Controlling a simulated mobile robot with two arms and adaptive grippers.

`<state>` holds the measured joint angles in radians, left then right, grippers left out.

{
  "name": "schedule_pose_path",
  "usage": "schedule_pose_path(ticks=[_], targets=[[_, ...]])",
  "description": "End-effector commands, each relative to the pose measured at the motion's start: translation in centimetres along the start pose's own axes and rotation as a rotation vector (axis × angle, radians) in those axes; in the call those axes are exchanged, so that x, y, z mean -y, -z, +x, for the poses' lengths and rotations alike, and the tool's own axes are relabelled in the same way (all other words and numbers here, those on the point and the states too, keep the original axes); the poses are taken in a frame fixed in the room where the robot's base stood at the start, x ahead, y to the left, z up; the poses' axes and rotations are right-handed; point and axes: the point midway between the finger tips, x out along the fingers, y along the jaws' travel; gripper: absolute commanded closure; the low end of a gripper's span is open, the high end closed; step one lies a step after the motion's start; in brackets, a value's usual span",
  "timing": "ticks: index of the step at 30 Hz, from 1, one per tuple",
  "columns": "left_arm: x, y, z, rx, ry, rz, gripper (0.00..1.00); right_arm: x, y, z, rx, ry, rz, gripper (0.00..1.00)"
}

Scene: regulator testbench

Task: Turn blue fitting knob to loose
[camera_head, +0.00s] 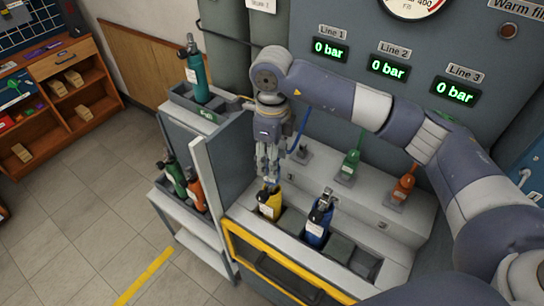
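My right arm reaches in from the right, and its gripper (269,178) points down just above the top of a yellow cylinder (267,206). I cannot tell whether the fingers touch it or how far apart they are. A blue hose (303,122) runs down just right of the gripper, toward a grey fitting base (302,153) on the bench ledge. The blue fitting knob itself is not clearly visible, at least partly hidden by my gripper and wrist. A blue cylinder (316,226) stands in the front tray, right of the yellow one. My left gripper is not in view.
A green fitting (350,162) and an orange fitting (403,188) stand further right on the ledge. Three displays read 0 bar. A grey upright panel (223,165) stands left of my gripper. More cylinders stand in racks at left.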

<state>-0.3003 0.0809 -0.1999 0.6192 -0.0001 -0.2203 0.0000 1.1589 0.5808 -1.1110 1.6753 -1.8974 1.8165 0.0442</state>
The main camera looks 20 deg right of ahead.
Motion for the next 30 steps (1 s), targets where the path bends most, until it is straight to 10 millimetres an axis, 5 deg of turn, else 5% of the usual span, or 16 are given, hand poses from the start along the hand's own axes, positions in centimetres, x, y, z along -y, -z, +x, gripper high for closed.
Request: schedule_pose_path(ticks=[8, 21, 30], targets=[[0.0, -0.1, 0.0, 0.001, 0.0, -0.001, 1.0, 0.1, -0.1, -1.2, 0.002, 0.002, 0.0, 0.53], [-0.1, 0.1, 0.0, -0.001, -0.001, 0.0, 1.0, 0.1, -0.1, -9.9, 0.002, 0.002, 0.0, 0.53], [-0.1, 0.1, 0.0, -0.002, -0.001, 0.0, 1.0, 0.0, 0.0, -12.0, 0.001, 0.0, 0.0, 0.53]])
